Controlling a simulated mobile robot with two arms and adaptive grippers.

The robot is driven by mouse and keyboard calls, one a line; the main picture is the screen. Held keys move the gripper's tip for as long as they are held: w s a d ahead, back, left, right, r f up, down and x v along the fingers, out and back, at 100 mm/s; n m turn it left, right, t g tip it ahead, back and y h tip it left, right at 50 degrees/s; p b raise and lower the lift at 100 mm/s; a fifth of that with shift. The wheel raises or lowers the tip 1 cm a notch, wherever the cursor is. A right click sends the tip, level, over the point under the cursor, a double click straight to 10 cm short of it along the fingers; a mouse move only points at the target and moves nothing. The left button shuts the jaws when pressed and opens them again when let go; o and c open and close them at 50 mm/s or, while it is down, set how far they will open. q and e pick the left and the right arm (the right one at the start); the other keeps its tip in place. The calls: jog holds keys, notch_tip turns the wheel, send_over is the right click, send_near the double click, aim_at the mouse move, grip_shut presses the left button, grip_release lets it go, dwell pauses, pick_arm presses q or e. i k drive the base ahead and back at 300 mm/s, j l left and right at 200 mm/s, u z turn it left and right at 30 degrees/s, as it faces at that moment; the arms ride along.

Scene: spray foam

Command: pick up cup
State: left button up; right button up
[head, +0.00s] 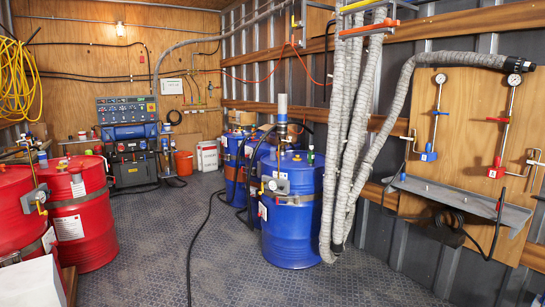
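I cannot make out a cup anywhere in the head view. Small items stand around the far workbench and on the drum tops, but they are too small to tell apart. Neither of my grippers can be seen in this view, so their positions relative to any object are not shown.
Red drums (82,215) stand at the left, with a white block (30,283) at the lower left corner. Blue drums (291,225) stand at the centre beside grey wrapped hoses (343,140). A metal shelf (460,198) juts from the right wall. A black hose crosses the otherwise open floor (150,265).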

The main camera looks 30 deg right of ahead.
aim_at(272, 149)
jog(key=i, duration=0.75)
jog(key=i+l+z, duration=0.1)
jog(key=i+z, duration=0.25)
jog(key=i, duration=0.25)
jog(key=i+j+z, duration=0.1)
jog(key=i+z, duration=0.25)
jog(key=i, duration=0.2)
jog(key=i+j+z, duration=0.3)
jog(key=i, duration=0.3)
jog(key=i+l+u, duration=0.15)
jog(key=i, duration=0.25)
jog(key=i+l+u, duration=0.1)
jog(key=i, duration=0.3)
jog(key=i+l+u, duration=0.15)
jog(key=i+l, duration=0.15)
jog(key=i, duration=0.05)
